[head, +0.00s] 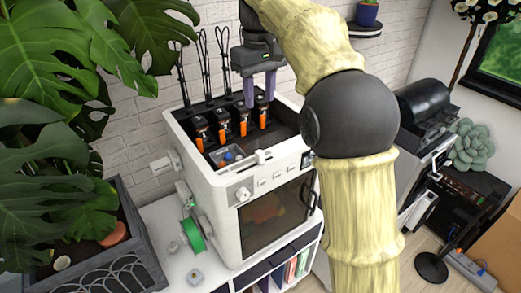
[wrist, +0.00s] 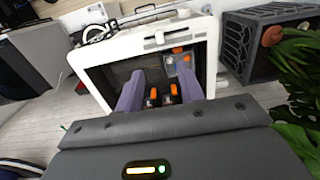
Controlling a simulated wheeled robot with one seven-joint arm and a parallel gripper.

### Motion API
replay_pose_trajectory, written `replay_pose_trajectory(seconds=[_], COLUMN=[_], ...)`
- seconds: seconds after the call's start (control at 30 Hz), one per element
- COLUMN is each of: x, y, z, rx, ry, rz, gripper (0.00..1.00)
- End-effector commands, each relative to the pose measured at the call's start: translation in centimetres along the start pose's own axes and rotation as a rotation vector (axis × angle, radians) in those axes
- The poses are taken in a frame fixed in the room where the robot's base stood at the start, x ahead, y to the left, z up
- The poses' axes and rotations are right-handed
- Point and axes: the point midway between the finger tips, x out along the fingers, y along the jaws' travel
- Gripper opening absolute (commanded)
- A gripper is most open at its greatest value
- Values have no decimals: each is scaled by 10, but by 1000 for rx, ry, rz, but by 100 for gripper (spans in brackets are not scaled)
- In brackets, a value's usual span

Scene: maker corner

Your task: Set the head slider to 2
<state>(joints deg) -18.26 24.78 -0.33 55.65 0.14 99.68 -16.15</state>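The white machine (head: 215,188) stands on a low white cabinet. A white slider knob (head: 262,156) sits on a slotted strip along its top front rim; its scale is too small to read. The slider also shows in the wrist view (wrist: 160,38), on the rim beyond the fingers. My gripper (head: 259,101) has two purple fingers spread apart with nothing between them. It points down over the machine's open top, near the black heads with orange levers (head: 243,122), behind the slider and apart from it. In the wrist view the fingers (wrist: 160,92) partly hide the heads.
Several black cable loops (head: 202,62) rise behind the heads. A round dial (head: 242,194) and small buttons are on the front, above a dark glass door (head: 275,217). A planter (head: 138,262) with large leaves stands left.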

Motion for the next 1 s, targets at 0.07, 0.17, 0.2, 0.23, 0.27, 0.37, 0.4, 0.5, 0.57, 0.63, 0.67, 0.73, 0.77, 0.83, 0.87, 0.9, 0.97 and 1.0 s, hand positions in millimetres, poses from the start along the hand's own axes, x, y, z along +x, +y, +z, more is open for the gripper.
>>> replay_pose_trajectory(seconds=[0.07, 0.17, 0.2, 0.23, 0.27, 0.37, 0.4, 0.5, 0.57, 0.63, 0.67, 0.73, 0.77, 0.83, 0.87, 0.9, 0.97, 1.0], x=[0, 2, 3, 5, 7, 16, 21, 34, 43, 53, 58, 68, 72, 84, 88, 95, 105, 112], y=[0, 0, 0, 0, 0, 0, 0, 0, 0, 0, 0, 0, 0, 0, 0, 0, 0, 0], z=[0, 0, 0, 0, 0, 0, 0, 1, 0, 0, 1, 1, 0, 1, 1, 1, 1, 1], rx=[1, 1, 1, 1, 1, 1, 1, 1, 1, 1, 1, 1, 1, 1, 1, 1, 1, 1], ry=[1, 1, 1, 1, 1, 0, -1, -2, -2, -1, -1, -2, -1, -1, -2, -2, -2, -2], rz=[0, 0, 0, 0, 0, 0, 0, -1, -1, 0, -1, -1, -1, -1, -1, -1, -1, -1], gripper=[38, 38, 38, 38, 38, 38, 38, 38, 38, 38, 38, 38, 38, 38, 38, 38, 38, 38])
